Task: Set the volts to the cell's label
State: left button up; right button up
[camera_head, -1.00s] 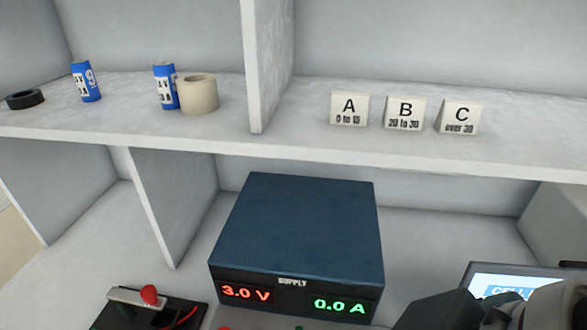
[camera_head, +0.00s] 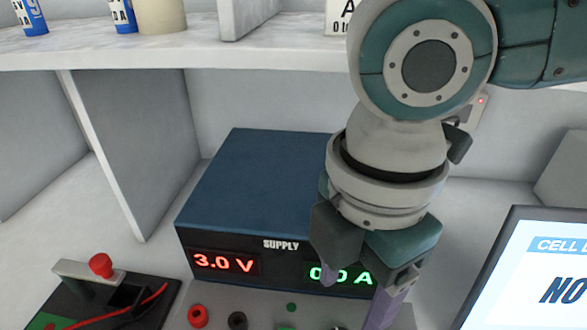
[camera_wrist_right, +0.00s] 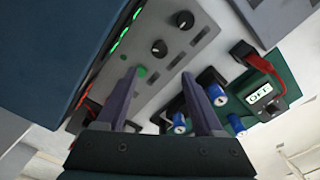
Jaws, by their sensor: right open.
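The blue supply (camera_head: 255,185) stands under the shelf. Its red display (camera_head: 223,262) reads 3.0 V and its green display, partly hidden by my right gripper, reads 0.0 A. The right wrist view shows two black knobs (camera_wrist_right: 158,47) and a green button (camera_wrist_right: 141,71) on its grey panel. My right gripper (camera_head: 355,292) is open and empty in front of the supply; its fingers (camera_wrist_right: 160,80) are over the panel's lower part in the wrist view. My left gripper is out of view.
A screen (camera_head: 545,275) at right shows cut-off text, "CELL L" and "NO". A red-knobbed switch (camera_head: 100,265) sits at lower left. A small display (camera_wrist_right: 260,94) reads OFF on a green board. Blue cans (camera_head: 122,15) and a beige roll (camera_head: 161,15) stand on the shelf (camera_head: 100,55).

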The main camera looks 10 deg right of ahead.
jog(key=f+b, duration=0.1)
jog(key=f, duration=0.4)
jog(key=f+b, duration=0.1)
jog(key=f, duration=0.4)
jog(key=shift+w+d, duration=0.15)
jog(key=shift+d, duration=0.05)
grip_shut()
jog(key=shift+r, duration=0.1)
